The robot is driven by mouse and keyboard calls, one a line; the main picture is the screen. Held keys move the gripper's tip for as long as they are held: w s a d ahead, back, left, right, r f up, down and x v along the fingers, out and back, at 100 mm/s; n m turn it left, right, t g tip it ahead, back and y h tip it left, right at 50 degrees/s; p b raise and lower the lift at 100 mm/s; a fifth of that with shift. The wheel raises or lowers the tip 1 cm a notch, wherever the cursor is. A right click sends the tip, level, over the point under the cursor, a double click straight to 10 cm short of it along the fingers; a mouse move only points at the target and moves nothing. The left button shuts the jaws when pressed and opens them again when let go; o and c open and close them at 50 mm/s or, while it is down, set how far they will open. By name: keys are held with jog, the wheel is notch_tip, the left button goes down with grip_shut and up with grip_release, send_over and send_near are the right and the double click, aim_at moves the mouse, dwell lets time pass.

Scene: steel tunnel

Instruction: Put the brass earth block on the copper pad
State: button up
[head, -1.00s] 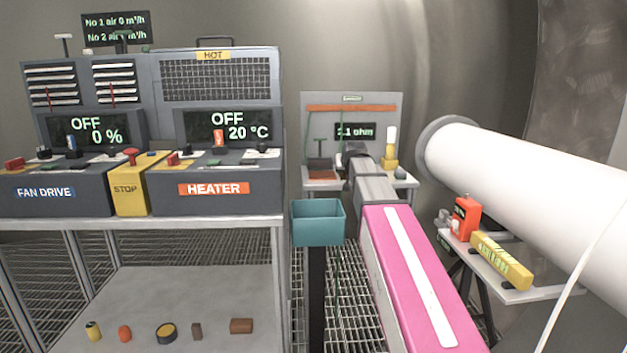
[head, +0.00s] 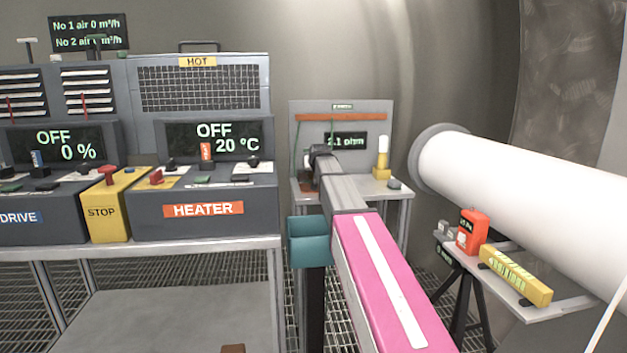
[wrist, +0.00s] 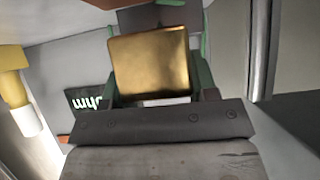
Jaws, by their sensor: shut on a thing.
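The brass earth block (wrist: 150,65) fills the middle of the wrist view, held between the green fingers of my gripper (wrist: 156,72). In the head view, my gripper's wrist (head: 320,153) reaches over the left part of the small bench at the back, and hides the block and fingers. The copper pad (head: 306,185) shows as a brown patch on the bench's left side, partly covered by my arm. I cannot tell the gap between block and pad. The pad is not clearly seen in the wrist view.
The bench (head: 402,190) has a back panel with a "2.1 ohm" display (head: 346,141) and a yellow-and-white lamp (head: 382,160). A teal bin (head: 308,243) stands beside my arm. The heater console (head: 203,205) is left; a white pipe (head: 510,180) and shelf (head: 540,306) are right.

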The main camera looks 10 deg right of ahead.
jog(key=shift+f, duration=1.9)
jog(key=o, duration=1.3)
jog(key=shift+f, duration=0.1)
jog(key=v, duration=1.2)
